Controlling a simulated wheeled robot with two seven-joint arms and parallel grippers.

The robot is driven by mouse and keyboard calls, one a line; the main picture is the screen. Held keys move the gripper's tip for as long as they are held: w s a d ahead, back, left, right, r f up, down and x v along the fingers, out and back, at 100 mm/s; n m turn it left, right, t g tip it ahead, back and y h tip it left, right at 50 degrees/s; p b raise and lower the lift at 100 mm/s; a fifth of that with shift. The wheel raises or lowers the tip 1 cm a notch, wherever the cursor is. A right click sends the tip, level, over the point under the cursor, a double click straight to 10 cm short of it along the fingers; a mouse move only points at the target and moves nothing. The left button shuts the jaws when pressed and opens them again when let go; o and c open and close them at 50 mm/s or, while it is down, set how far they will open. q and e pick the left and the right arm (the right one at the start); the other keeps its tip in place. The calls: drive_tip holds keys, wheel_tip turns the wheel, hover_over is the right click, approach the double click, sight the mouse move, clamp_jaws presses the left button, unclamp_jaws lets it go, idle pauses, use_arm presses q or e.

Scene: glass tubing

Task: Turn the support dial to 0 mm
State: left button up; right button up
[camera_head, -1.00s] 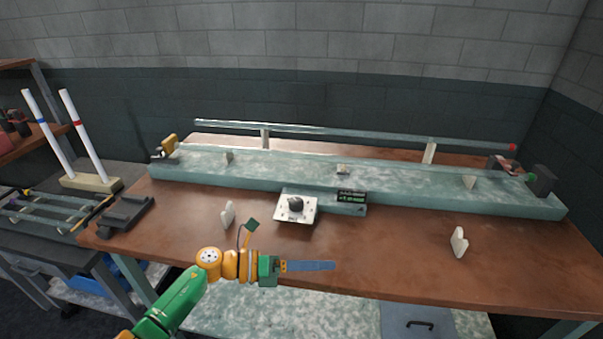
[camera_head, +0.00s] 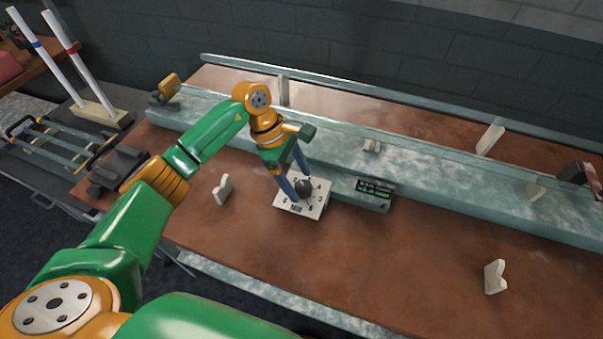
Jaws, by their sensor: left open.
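The support dial is a dark round knob (camera_head: 304,187) on a white plate (camera_head: 312,209) marked with numbers, at the front of the long pale green bench bed. My left gripper (camera_head: 298,186) points down at the dial with its two blue fingers apart, one on each side of the knob as seen from here. I cannot tell whether the fingers touch the knob. The pointer's setting is too small to read. A small display (camera_head: 375,188) with green characters sits right of the dial. My right gripper is not in view.
The green bed (camera_head: 440,185) runs across the brown table (camera_head: 400,250), with a long glass tube (camera_head: 350,88) on supports behind it. A white notched block (camera_head: 222,190) stands left of the dial, another (camera_head: 495,276) at the right. A rack with two white tubes (camera_head: 100,112) stands at left.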

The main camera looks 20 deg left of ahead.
use_arm(q)
drive_tip(key=shift+d+f, duration=0.25)
drive_tip(key=shift+f, duration=0.2)
drive_tip(key=shift+w+d+f, duration=0.1)
drive_tip(key=shift+w+f, duration=0.25)
drive_tip(key=shift+f, duration=0.1)
drive_tip(key=shift+s, duration=0.1)
clamp_jaws()
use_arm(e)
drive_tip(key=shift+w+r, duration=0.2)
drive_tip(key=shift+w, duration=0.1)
